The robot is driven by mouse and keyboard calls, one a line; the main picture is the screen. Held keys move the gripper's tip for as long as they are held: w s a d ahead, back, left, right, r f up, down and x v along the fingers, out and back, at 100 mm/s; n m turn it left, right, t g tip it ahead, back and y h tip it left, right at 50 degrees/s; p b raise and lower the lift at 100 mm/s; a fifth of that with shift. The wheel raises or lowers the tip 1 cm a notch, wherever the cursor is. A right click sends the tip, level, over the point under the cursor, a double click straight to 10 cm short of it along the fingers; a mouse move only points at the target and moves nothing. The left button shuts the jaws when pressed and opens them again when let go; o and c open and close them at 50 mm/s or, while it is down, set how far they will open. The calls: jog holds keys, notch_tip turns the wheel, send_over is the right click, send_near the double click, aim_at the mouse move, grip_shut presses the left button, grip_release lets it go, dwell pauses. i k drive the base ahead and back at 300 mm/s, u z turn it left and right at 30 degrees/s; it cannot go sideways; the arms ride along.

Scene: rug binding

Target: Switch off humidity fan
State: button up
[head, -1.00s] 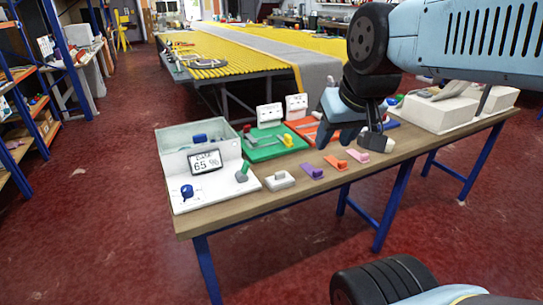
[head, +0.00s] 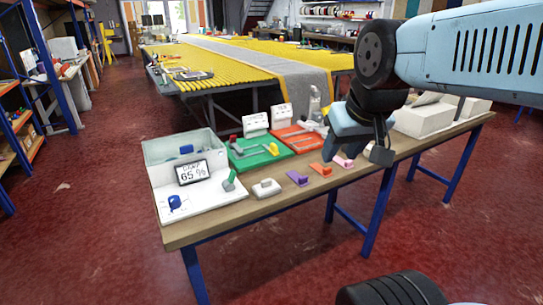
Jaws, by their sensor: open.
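A white unit with a clear-walled bin (head: 183,147) stands at the left end of the bench. Its display (head: 191,172) reads 65 %, with a word above it that looks like DAMP. A blue knob (head: 175,202) sits at its front left, and a green-tipped lever (head: 229,181) leans at its front right. A small white box with a rocker or button (head: 266,188) lies just right of it. I cannot tell which control belongs to the fan. My gripper (head: 372,150) is open, above the bench's right half, well apart from the unit.
The wooden bench (head: 225,217) also holds a green board (head: 257,153), a red-orange board (head: 297,140), and purple (head: 297,178), orange (head: 320,170) and pink (head: 343,162) clips along the front. Pale blocks (head: 425,120) stand at right. Red floor in front is clear.

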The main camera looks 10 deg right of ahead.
aim_at(232, 178)
jog(key=i, duration=0.85)
jog(key=u, duration=0.2)
jog(key=k, duration=0.85)
jog(key=z, duration=0.2)
jog(key=i, duration=0.85)
jog(key=u, duration=0.05)
